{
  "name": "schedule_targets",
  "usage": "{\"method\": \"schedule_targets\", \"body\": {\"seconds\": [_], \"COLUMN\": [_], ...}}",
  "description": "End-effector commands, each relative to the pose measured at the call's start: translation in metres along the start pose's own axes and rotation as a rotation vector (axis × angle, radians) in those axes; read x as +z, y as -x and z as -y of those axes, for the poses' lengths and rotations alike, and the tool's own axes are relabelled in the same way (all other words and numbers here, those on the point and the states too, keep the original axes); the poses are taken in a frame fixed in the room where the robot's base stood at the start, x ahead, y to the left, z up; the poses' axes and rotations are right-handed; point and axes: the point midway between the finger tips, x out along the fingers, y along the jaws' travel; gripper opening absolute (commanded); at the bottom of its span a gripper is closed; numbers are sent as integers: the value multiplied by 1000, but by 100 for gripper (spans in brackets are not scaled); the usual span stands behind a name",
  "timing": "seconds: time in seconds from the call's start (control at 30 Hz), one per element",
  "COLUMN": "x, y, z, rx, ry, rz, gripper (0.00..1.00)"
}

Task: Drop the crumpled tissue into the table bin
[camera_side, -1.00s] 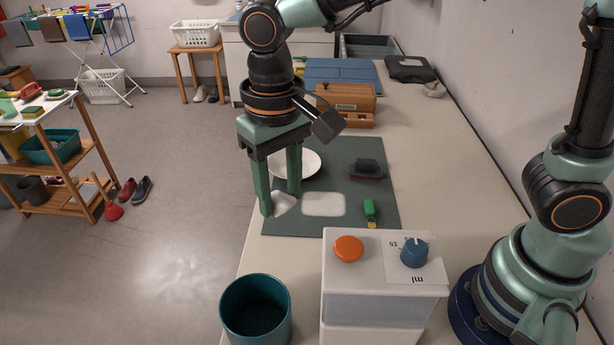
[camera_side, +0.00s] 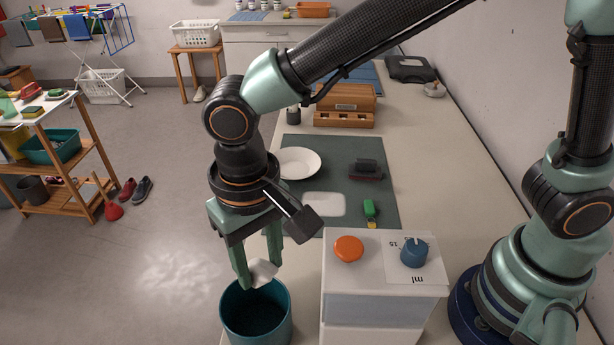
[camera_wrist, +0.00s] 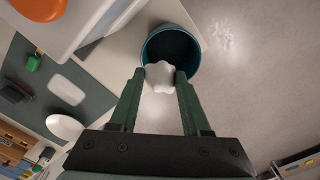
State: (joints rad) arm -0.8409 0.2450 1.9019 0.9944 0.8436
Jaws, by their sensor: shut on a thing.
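The crumpled tissue (camera_side: 263,272) is a small white lump held between the fingertips of my gripper (camera_side: 259,278). In the wrist view the tissue (camera_wrist: 159,75) sits between the two green fingers of my gripper (camera_wrist: 160,77), which are shut on it. The table bin (camera_side: 230,315) is a round teal bin, open at the top, at the near left edge of the counter. The tissue is at the bin's far rim in the side view, and it overlaps the near part of the bin (camera_wrist: 190,50) in the wrist view. The exact height above the rim is hard to tell.
A white box (camera_side: 340,300) with an orange button (camera_side: 348,248) and a blue knob (camera_side: 413,252) stands right of the bin. A dark green mat (camera_side: 380,200) holds a white plate (camera_side: 299,163), a white pad (camera_side: 324,204) and a green item (camera_side: 369,209). Floor lies open to the left.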

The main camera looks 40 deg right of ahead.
Motion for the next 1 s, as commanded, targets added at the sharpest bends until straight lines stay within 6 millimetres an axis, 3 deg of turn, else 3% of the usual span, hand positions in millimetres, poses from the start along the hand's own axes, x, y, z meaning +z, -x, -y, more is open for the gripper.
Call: {"method": "schedule_targets", "body": {"seconds": [0.37, 0.4, 0.47, 0.83, 1.0], "x": [0, 0, 0, 0, -1], "y": [-5, -5, -5, -2, 18], "z": [0, 0, 0, 0, 1], "rx": [0, 0, 0, -1, -4], "ry": [0, 0, 0, 0, 0], "rz": [0, 0, 0, -1, -4], "gripper": [0, 59, 82, 82, 82]}}
